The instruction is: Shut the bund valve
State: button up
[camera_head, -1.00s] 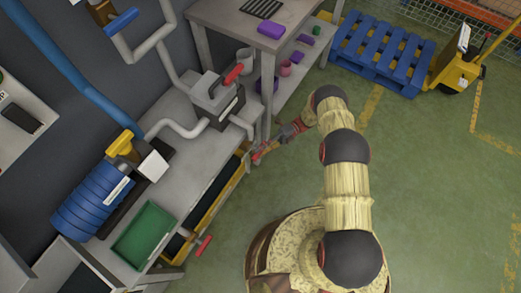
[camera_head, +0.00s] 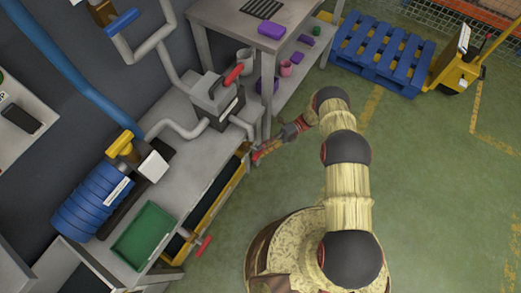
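A long yellow bund (camera_head: 208,207) runs low along the front of the grey bench. A red handle (camera_head: 203,245) sticks out from its near end. My arm reaches left, and my gripper (camera_head: 268,150) is low by the bund's far end, beside the bench leg. Reddish parts show at the fingertips; I cannot tell whether they are finger pads or a valve handle there. The fingers are too small to show whether they are open or shut, or touching anything. No label shows which handle is the bund valve.
The bench carries a green tray (camera_head: 143,236), a blue ribbed drum (camera_head: 92,208) and a grey box with a red lever (camera_head: 233,75). A grey table (camera_head: 272,42) stands behind my gripper. A blue pallet (camera_head: 382,54) lies at the back. The green floor at right is clear.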

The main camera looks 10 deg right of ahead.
jog(key=v, duration=1)
jog(key=shift+w+d, duration=0.2)
jog(key=shift+d, duration=0.1)
